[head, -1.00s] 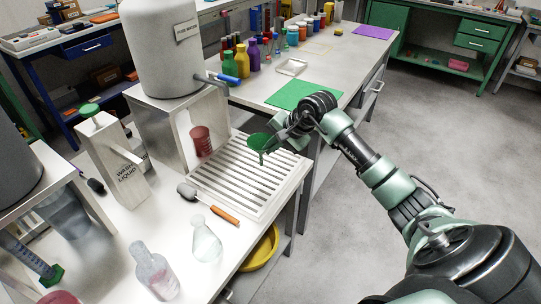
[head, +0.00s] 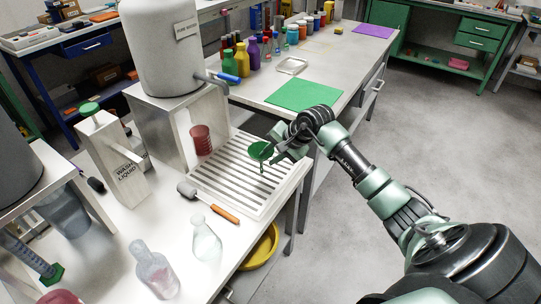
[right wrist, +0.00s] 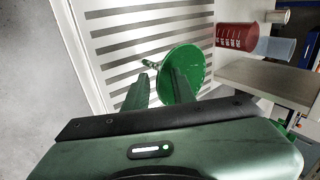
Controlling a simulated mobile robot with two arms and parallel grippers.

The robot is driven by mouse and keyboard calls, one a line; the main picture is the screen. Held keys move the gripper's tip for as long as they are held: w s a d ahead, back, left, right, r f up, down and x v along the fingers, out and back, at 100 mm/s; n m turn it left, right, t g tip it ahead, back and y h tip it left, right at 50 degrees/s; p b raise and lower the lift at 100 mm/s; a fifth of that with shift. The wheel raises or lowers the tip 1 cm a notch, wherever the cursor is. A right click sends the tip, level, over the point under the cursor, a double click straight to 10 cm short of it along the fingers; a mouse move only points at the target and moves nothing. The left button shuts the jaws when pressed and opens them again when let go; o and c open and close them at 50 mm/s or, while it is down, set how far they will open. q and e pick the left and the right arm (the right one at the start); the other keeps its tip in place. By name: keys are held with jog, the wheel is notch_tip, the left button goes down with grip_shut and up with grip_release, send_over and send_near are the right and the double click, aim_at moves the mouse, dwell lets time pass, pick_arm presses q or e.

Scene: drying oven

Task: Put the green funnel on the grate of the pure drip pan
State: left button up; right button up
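The green funnel (head: 261,151) is upright, wide mouth up and stem down, over the right part of the slatted grate of the white drip pan (head: 222,185). Whether the stem rests on or between the slats is unclear. My right gripper (head: 272,157) is at the funnel's right side. In the right wrist view its fingers (right wrist: 158,76) stand apart, with a visible gap, on either side of the funnel's near edge; one finger overlaps the funnel's mouth (right wrist: 188,62). The slats (right wrist: 125,45) show behind. My left gripper is not in view.
A red cup (head: 201,139) stands behind the grate, under the large grey tank (head: 160,50). A brush with an orange handle (head: 222,214) lies at the pan's front edge. Glass flasks (head: 205,240) stand in front. A green mat (head: 304,94) lies beyond the pan.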

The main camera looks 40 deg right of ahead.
jog(key=shift+r, duration=0.2)
jog(key=b+v, duration=0.1)
jog(key=v, duration=1.1)
